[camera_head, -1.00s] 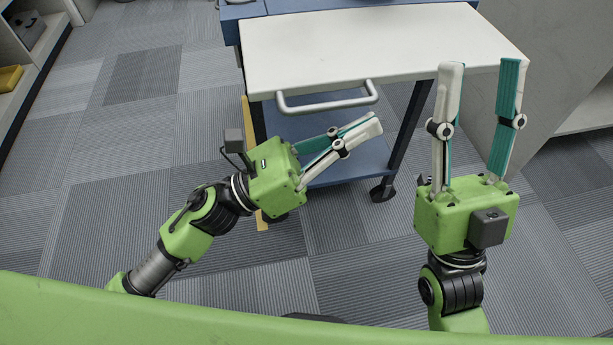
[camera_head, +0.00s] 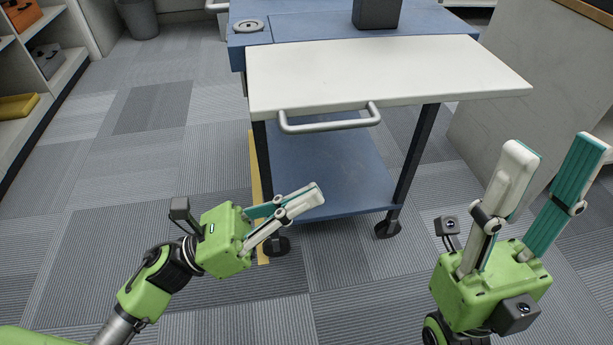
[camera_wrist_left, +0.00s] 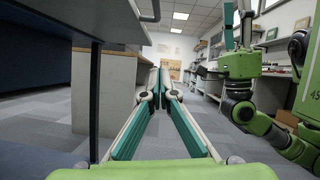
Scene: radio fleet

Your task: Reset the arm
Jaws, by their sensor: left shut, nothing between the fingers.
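My left gripper (camera_head: 305,200) is green with pale and teal fingers. It is shut and empty, angled up to the right in front of the cart's lower shelf in the head view. In the left wrist view the fingers (camera_wrist_left: 160,80) meet at their tips with nothing between them. My right gripper (camera_head: 552,162) is open and empty at the right of the head view, its two fingers pointing up and well apart. My right arm also shows at the right of the left wrist view.
A cart with a white top (camera_head: 380,75), a grey handle (camera_head: 330,120) and a blue lower shelf (camera_head: 330,175) stands ahead. A grey cabinet (camera_head: 500,110) is on the right. Shelves with a yellow bin (camera_head: 18,106) are at the far left. Carpet floor (camera_head: 130,190) is clear on the left.

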